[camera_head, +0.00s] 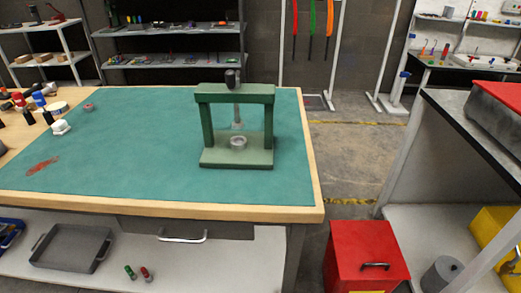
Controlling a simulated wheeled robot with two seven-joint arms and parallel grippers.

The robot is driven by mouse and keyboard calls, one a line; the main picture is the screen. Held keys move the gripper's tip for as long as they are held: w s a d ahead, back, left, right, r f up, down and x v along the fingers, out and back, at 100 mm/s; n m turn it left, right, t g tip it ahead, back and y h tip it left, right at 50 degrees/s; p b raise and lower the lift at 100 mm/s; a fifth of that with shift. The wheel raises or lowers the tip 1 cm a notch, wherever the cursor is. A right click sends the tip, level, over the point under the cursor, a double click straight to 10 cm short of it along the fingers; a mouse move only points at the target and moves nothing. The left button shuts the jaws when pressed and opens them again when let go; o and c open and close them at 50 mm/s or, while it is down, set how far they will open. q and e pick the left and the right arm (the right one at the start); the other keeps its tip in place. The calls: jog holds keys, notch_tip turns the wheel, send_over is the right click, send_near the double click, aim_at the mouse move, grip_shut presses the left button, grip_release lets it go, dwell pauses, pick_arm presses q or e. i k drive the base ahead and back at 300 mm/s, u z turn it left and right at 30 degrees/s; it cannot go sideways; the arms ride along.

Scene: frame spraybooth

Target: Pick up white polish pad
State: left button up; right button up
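A small white object (61,127) sits on the left part of the green-topped workbench (150,165); it may be the white polish pad, but it is too small to be sure. Dark upright items stand just behind and left of it. Neither of my grippers is in view.
A green press frame (236,90) stands on the bench's right half. Bottles and cans (22,103) crowd the bench's left edge. A red bin (365,255) stands on the floor right of the bench.

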aim_at(60, 128)
jog(key=u, duration=3)
jog(key=i, duration=3.1)
jog(key=z, duration=4.3)
